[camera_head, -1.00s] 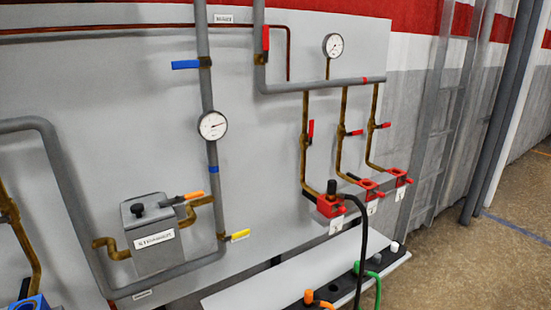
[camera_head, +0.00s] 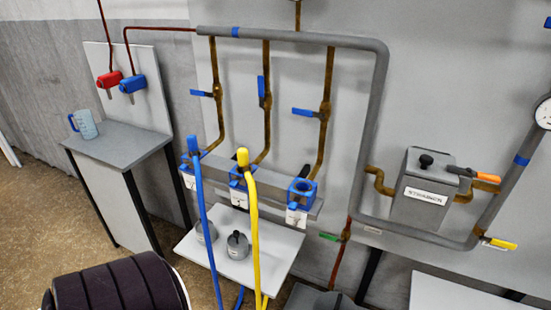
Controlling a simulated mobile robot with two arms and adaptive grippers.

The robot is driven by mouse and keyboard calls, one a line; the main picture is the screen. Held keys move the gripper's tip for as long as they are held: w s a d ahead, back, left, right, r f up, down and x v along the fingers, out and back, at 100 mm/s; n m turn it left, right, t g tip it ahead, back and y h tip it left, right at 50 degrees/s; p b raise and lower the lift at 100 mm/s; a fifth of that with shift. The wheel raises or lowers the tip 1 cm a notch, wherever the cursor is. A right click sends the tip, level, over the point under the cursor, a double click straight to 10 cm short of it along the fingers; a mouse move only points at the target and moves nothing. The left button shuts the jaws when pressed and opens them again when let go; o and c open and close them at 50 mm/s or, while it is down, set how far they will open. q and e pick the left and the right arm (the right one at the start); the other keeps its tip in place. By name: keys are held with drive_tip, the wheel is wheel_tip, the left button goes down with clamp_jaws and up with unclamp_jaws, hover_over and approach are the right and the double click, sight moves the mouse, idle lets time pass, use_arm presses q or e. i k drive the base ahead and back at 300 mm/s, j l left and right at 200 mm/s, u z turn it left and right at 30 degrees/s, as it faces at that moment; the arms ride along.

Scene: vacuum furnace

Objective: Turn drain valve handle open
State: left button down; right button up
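No handle carries a readable drain label. A green valve handle (camera_head: 330,236) sits low on a short brown pipe that drops from the grey pipe, left of the strainer. The green handle points left, roughly level, across the vertical drop. A yellow valve handle (camera_head: 500,243) is at the lower right of the strainer loop (camera_head: 480,240). An orange handle (camera_head: 486,177) is on the strainer's (camera_head: 424,192) right side. Neither of my grippers is in view.
Blue-handled valves (camera_head: 304,112) are on brown branches above blue connectors (camera_head: 302,191). Blue (camera_head: 205,225) and yellow hoses (camera_head: 253,225) hang in front. A white shelf (camera_head: 275,270) with grey weights juts out below. A grey table (camera_head: 120,148) with a blue jug (camera_head: 84,124) stands left.

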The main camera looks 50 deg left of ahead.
sight(321, 235)
drive_tip(key=u, duration=1.05)
